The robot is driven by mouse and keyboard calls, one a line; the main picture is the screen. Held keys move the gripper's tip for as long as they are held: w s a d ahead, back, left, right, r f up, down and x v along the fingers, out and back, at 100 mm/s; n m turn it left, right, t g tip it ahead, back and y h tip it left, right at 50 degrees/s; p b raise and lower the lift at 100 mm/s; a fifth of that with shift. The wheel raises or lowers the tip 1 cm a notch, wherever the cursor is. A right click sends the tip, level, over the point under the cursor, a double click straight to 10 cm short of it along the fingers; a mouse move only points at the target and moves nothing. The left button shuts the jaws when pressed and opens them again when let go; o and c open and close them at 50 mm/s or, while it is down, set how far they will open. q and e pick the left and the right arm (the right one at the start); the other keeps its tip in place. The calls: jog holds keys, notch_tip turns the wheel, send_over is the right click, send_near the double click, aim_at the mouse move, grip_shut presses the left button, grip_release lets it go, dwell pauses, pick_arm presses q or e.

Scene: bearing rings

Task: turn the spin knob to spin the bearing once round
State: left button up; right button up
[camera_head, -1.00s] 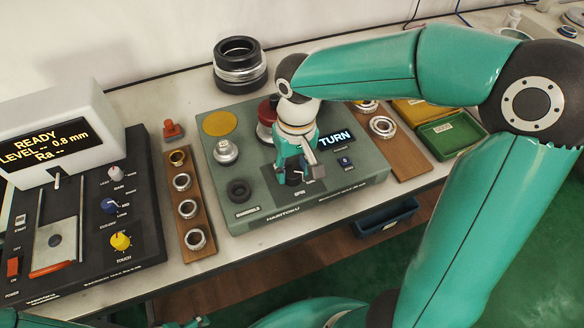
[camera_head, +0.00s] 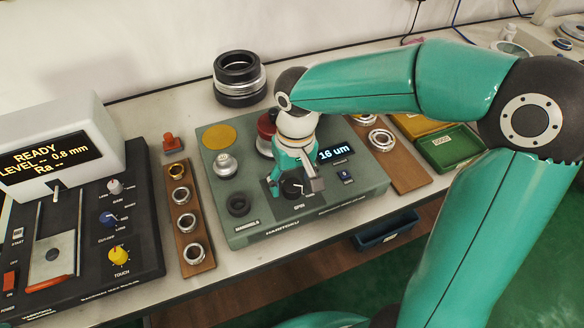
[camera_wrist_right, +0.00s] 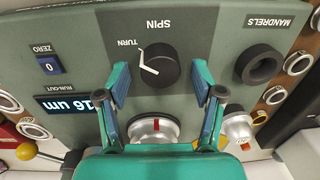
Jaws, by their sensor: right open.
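The dark spin knob (camera_head: 292,187) sits on the front of the green-grey run-out unit (camera_head: 350,195). In the right wrist view the knob (camera_wrist_right: 157,66) has a white pointer line on the side of the TURN label. My right gripper (camera_head: 295,184) is open, with one finger on each side of the knob and a visible gap to it. The run-out display (camera_head: 333,152) reads 16 um. A silver round part with a red mark (camera_wrist_right: 154,127) shows beyond the knob in the right wrist view, partly hidden by my gripper. My left gripper is out of view.
A wooden strip (camera_head: 188,238) with several rings lies left of the unit, beside the black roughness tester (camera_head: 138,220). A silver knob-like part (camera_head: 225,165) and a black mandrel socket (camera_head: 238,204) are on the unit. Green (camera_head: 450,148) and yellow trays stand at right.

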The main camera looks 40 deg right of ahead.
aim_at(294, 183)
notch_tip(294, 183, up, 12)
jog(key=shift+d, duration=0.25)
jog(key=shift+f, duration=0.1)
dwell(0.5)
